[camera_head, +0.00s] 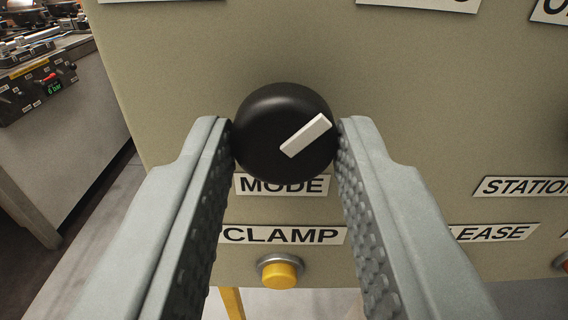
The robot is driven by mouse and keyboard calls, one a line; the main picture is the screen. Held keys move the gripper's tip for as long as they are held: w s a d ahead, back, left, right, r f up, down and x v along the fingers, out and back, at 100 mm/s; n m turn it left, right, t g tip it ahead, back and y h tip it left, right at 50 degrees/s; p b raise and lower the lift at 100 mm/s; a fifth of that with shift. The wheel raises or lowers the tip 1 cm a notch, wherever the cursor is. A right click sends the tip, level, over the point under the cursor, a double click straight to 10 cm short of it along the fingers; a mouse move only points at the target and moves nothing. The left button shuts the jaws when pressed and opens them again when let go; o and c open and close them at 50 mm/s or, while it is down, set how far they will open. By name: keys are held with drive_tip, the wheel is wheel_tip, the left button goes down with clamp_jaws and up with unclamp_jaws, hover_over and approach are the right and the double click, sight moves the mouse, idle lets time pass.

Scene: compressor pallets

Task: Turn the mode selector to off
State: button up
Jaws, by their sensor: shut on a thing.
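The mode selector (275,118) is a round black knob with a white pointer bar (306,135) on its face. The pointer slants toward the upper right. The knob sits on a beige panel above a white label (282,186) reading MODE. My gripper (286,138) is shut on the knob, one grey ribbed finger against its left side and one against its right. No position marks show around the knob, so its setting cannot be read from markings.
Below is a CLAMP label (284,235) over a yellow button (279,273). To the right are a STATION label (522,187) and a partly hidden label ending in LEASE (492,233). A workbench (62,120) with a green display stands at the left.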

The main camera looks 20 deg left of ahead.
drive_tip(key=n, duration=0.4)
drive_tip(key=shift+n, duration=2.3)
drive_tip(key=o, duration=1)
drive_tip(key=shift+c, duration=0.2)
drive_tip(key=shift+s+d, duration=0.1)
drive_tip(key=v, duration=1.7)
